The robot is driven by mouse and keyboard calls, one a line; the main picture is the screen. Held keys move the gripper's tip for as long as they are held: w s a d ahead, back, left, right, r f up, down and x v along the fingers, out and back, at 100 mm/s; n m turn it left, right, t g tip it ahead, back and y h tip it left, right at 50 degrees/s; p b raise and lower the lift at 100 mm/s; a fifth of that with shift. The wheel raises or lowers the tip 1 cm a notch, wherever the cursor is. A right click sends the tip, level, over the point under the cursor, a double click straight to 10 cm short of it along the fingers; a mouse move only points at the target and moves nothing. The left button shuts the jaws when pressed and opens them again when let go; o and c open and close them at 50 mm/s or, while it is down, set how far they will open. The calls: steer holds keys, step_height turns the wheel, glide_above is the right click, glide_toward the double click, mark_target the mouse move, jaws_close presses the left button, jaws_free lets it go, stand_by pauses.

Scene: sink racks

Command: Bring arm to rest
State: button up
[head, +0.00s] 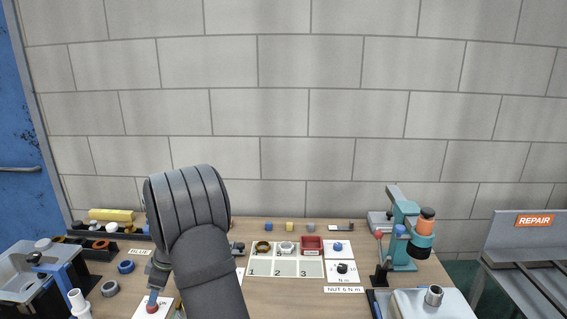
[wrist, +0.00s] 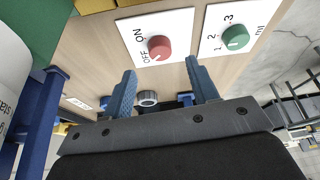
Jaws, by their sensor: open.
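My gripper (wrist: 160,66) is open in the wrist view, with two blue ribbed fingers apart and nothing held between them. Beyond the fingertips are a red knob (wrist: 160,47) on a white ON/OFF plate and a green knob (wrist: 235,37) on a numbered plate. A grey ring (wrist: 147,98) shows between the fingers, farther off. In the head view my dark arm rises over the left-centre of the bench (head: 255,300) and hides most of the gripper.
A mat (head: 285,268) numbered 1 to 3 bears a brown ring, a silver nut and a red square part. A teal press (head: 405,235) stands right. A grey bin (head: 30,270) and a blue ring (head: 126,267) are left. A REPAIR stand (head: 530,245) is far right.

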steer(key=x, duration=0.5)
steer(key=shift+a+f, duration=0.1)
steer(key=shift+f, duration=0.2)
steer(key=s+v, duration=0.1)
steer(key=v, duration=1.2)
steer(key=x, duration=0.8)
steer(key=w+x, duration=0.1)
steer(key=x, duration=0.4)
steer(key=m+t, duration=0.1)
steer(key=m, duration=0.3)
steer(key=shift+s+t, duration=0.2)
steer(key=shift+t, duration=0.2)
steer(key=shift+s+m+t+h, duration=0.15)
steer(key=shift+m+t+h, duration=0.35)
steer(key=shift+m, duration=1.4)
steer(key=shift+s+a+m+t+h, duration=0.1)
steer(key=shift+m+t+h, duration=0.2)
steer(key=shift+m, duration=0.8)
steer(key=shift+a+m+t+h, duration=0.15)
steer(key=shift+m+t, duration=0.25)
steer(key=shift+m, duration=0.7)
steer(key=shift+s+a+m+t+h, duration=0.1)
steer(key=shift+m+t+h, duration=0.4)
steer(key=shift+m, duration=1.3)
